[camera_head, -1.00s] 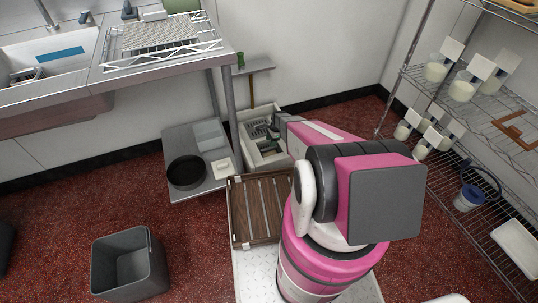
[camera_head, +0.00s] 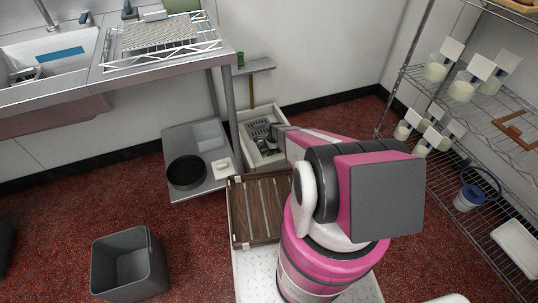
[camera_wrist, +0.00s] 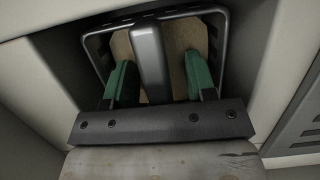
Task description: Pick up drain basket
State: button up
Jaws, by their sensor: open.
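The drain basket (camera_wrist: 222,40) is a dark square frame with rounded corners in the wrist view. A dark bar (camera_wrist: 148,50) crosses its middle, and a tan surface shows beneath. My gripper (camera_wrist: 158,64) is open, with one green finger on each side of the bar. The fingers look apart from the bar; whether either touches it is unclear. In the head view my gripper (camera_head: 268,144) is low inside a pale box (camera_head: 243,124) on the floor, and my arm hides most of the basket there.
A grey slotted grate (camera_head: 258,128) lies in the pale box beside the basket. A low shelf with a black round pan (camera_head: 187,171) stands left of the box. A wooden slatted crate (camera_head: 256,208) is in front. A wire rack (camera_head: 470,150) stands at right.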

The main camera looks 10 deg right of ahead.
jog(key=shift+f, duration=0.25)
dwell(0.4)
grip_shut()
